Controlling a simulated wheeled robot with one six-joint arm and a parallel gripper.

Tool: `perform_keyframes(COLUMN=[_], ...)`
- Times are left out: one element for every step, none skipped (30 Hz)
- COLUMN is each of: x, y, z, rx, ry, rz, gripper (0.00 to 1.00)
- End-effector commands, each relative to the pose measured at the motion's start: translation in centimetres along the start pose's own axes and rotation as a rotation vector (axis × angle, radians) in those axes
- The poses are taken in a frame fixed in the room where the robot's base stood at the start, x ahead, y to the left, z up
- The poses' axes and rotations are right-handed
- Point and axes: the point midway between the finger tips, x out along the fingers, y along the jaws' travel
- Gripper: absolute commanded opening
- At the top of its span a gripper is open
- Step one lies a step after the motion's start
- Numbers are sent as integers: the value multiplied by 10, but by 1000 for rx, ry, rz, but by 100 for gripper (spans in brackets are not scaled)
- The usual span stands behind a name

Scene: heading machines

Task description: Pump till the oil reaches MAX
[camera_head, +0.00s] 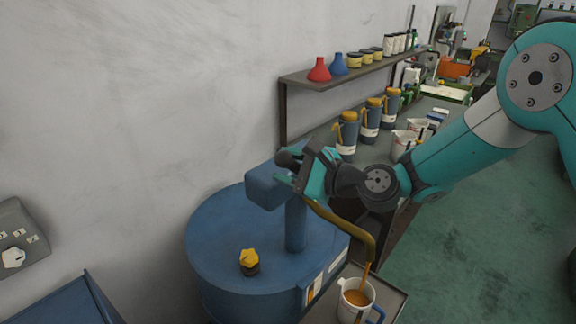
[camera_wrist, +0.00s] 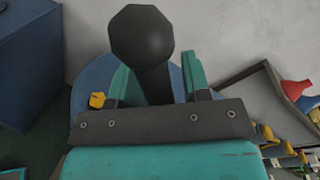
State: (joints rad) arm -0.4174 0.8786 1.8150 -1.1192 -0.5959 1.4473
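The blue drum (camera_head: 225,235) bears a blue pump with a post (camera_head: 296,225) and a head (camera_head: 266,187). A brass-yellow spout (camera_head: 352,228) curves down from it. A thin amber oil stream runs from the spout into a white measuring jug (camera_head: 348,309) with a blue handle. Brown oil (camera_head: 357,297) shows inside; I cannot read the MAX mark. My gripper (camera_head: 303,172) is at the pump head, shut on the dark pump handle (camera_head: 288,159). In the wrist view the handle's black knob (camera_wrist: 141,38) stands out beyond my fingers, its shaft between them.
The jug stands on a small grey stand (camera_head: 390,299) beside the drum. A yellow-and-black cap (camera_head: 249,261) sits on the drum top. Behind, a bench holds blue oil cans (camera_head: 346,134), and a shelf (camera_head: 300,77) holds red and blue funnels. Green floor at right is clear.

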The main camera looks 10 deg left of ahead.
Motion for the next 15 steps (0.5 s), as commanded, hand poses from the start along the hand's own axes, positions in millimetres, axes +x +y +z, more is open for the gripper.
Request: perform_keyframes(x=[0,0,0,0,0,0,0,0,0,0,0,0,-1,-2,-4], y=[0,0,0,0,0,0,0,0,0,0,0,0,0,0,0], z=[0,0,0,0,0,0,0,0,0,0,0,0,0,0,-1], rx=[0,-1,-1,-1,-1,-1,-2,-2,-2,-2,-2,-2,-2,-2,-3], ry=[0,0,0,0,0,-1,-1,-1,-1,-1,-1,-1,-1,0,0], rz=[0,0,0,0,0,0,0,0,0,0,0,0,-1,-1,-1], gripper=[48,48,48,48,48,48,48,48,48,48,48,48,48,48,48])
